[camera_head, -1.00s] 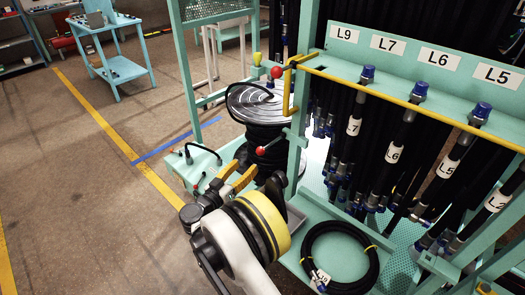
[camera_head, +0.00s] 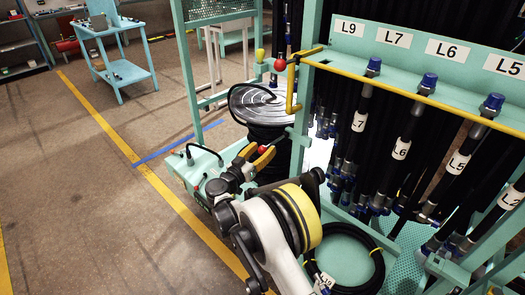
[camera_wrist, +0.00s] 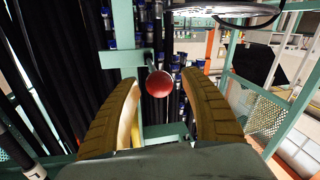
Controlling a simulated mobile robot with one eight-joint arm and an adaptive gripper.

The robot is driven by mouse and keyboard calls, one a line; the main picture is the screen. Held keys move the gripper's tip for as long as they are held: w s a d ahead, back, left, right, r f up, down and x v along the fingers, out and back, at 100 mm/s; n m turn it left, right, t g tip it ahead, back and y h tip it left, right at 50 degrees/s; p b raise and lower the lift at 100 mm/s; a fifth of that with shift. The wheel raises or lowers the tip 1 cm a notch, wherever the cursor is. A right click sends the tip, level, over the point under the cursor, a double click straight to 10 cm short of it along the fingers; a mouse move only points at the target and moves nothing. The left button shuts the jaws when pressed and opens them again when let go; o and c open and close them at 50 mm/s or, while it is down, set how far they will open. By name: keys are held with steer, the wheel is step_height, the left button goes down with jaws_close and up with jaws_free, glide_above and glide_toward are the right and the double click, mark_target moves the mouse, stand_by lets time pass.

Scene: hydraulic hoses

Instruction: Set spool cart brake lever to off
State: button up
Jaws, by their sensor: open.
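A lever with a round red knob (camera_head: 263,148) sits at the frame beside the spool cart, partly hidden by my gripper in the head view. In the wrist view the red knob (camera_wrist: 159,83) is centred between my fingers, with its metal stem running up and back to a teal bracket (camera_wrist: 122,58). My gripper (camera_head: 256,156) is open, one finger on each side of the knob, and a gap shows on both sides. The spool (camera_head: 262,104), with a grey disc top and dark hose, stands behind it. I see no readable brake marking.
A second red knob (camera_head: 280,65) and a yellow knob (camera_head: 260,54) stand above the spool. A rack of labelled hoses with a yellow rail (camera_head: 400,92) is close on the right. A coiled hose (camera_head: 376,262) lies on the shelf below. The floor at left is clear.

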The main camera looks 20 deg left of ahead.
jaws_close()
steer(key=r+g+p, duration=0.1)
steer(key=p, duration=0.1)
steer(key=r+g+p, duration=0.2)
steer(key=shift+w+d+r+m+y+p, duration=0.2)
steer(key=shift+m+y+p, duration=0.1)
steer(key=shift+m, duration=0.1)
steer(key=r+g+p, duration=0.1)
steer(key=w+r+g+p, duration=0.1)
steer(key=r+p, duration=0.1)
steer(key=w+r+g+y+p, duration=0.1)
steer(key=r+g+p, duration=0.1)
steer(key=shift+w+d, duration=0.2)
steer(key=shift+d, duration=0.2)
steer(key=shift+w+d+r+m+g+y+p, duration=0.3)
steer(key=shift+w+r+g+y+p, duration=0.1)
steer(key=shift+w+r+g+p, duration=0.35)
steer(key=shift+w+d+r, duration=0.1)
steer(key=shift+w+r, duration=0.25)
steer(key=shift+w, duration=0.15)
jaws_free()
steer(key=shift+s, duration=0.15)
